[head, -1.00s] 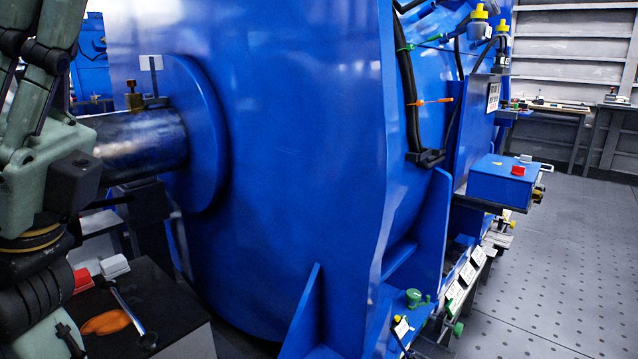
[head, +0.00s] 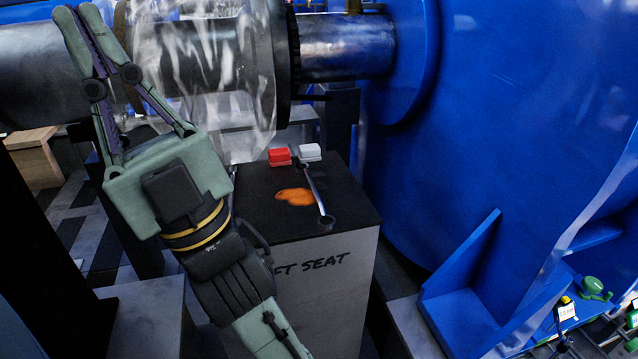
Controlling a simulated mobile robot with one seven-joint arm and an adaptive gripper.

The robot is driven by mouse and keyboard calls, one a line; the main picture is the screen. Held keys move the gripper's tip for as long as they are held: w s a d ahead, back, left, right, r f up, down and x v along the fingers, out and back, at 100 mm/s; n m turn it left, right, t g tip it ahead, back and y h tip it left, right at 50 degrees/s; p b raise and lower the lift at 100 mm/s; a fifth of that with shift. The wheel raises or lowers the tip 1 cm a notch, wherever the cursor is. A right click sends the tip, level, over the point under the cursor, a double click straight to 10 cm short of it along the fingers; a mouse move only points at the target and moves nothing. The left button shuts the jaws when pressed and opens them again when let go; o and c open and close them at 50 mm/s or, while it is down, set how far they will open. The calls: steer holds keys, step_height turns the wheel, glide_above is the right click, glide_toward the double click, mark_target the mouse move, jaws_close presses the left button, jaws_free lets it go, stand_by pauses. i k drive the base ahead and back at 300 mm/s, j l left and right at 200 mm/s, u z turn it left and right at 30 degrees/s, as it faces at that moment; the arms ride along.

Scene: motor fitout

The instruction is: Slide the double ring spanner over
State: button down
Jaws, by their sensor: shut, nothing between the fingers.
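The spanner (head: 315,193) is a slim silver tool with a dark ring at its near end. It lies on the black top of a grey block, and its far end is beside a white box. My gripper (head: 83,20) is at the upper left with its fingers pointing up and together, holding nothing. It is to the left of the block and apart from the spanner. My wrist and arm pass in front of the block's left side.
The block (head: 262,229) has lettering ending in "SEAT" on its front. An orange flat item (head: 295,196), a red box (head: 279,156) and a white box (head: 310,151) are on it. A clear cover (head: 215,70) and steel shaft (head: 345,45) are behind; a big blue housing (head: 500,120) is right.

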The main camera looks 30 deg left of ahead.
mark_target(323, 217)
steer(key=i+l, duration=0.35)
steer(key=l, duration=0.15)
steer(key=i+l+u, duration=0.15)
steer(key=l+u, duration=0.15)
steer(key=u, duration=0.15)
steer(key=i+l+u, duration=0.15)
steer(key=l+u, duration=0.25)
steer(key=i+j+u, duration=0.1)
steer(key=u, duration=0.3)
steer(key=i+j+u, duration=0.1)
steer(key=u, duration=0.3)
steer(key=i+j+u, duration=0.1)
steer(key=u, duration=0.3)
steer(key=i, duration=0.2)
